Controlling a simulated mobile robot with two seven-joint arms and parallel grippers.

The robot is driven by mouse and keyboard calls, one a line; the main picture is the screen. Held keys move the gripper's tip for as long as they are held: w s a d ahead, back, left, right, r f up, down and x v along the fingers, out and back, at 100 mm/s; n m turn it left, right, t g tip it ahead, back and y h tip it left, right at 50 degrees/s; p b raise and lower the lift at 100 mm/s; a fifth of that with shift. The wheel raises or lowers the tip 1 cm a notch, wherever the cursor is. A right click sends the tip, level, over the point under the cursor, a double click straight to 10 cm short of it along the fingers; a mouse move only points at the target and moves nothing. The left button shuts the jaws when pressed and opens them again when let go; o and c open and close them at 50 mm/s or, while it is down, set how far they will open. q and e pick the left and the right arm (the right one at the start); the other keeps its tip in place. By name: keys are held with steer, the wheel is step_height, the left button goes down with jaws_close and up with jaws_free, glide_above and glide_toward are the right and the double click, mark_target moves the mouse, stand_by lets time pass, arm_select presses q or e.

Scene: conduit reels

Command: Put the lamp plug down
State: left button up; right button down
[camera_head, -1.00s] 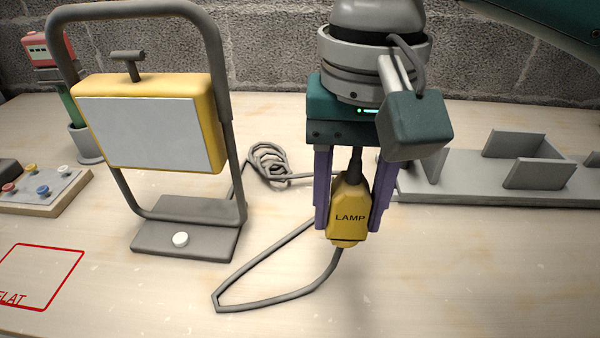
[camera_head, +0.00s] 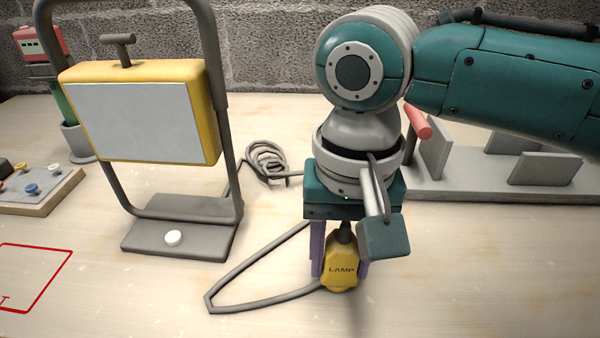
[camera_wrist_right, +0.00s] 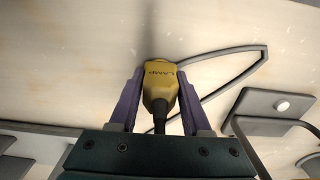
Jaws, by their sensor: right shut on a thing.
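The yellow lamp plug (camera_head: 341,270), marked LAMP, is held between the purple fingers of my right gripper (camera_head: 340,268). The gripper is shut on it and points down, with the plug low over or at the table; I cannot tell whether it touches. The plug also shows in the right wrist view (camera_wrist_right: 160,82) between both fingers (camera_wrist_right: 160,95). A grey cable (camera_head: 250,268) runs from the plug in a loop on the table, back to a coil behind. The yellow work lamp (camera_head: 140,118) stands on its grey base left of the gripper. My left gripper is not in view.
A red outlined area (camera_head: 35,275) is marked on the table at the lower left. A button board (camera_head: 40,190) and a red-topped device (camera_head: 38,48) are at the left. A grey rack (camera_head: 480,175) with upright plates stands at the right.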

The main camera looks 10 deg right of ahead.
mark_target(343, 239)
steer(key=shift+f, duration=0.45)
steer(key=shift+c, duration=1.8)
jaws_free()
step_height(343, 239, up, 13)
steer(key=p, duration=0.3)
steer(key=shift+r, duration=0.1)
steer(key=s+a+f+n+t+y, duration=0.2)
steer(key=s+a+f+n+y, duration=0.2)
steer(key=s+f, duration=0.3)
steer(key=s+d+n+t+h, duration=0.1)
steer(key=s+d+h, duration=0.2)
steer(key=s+d, duration=0.6)
steer(key=d, duration=0.3)
steer(key=shift+s+f+t+h, duration=0.2)
steer(key=shift+t+h, duration=0.1)
steer(key=shift+h, duration=0.1)
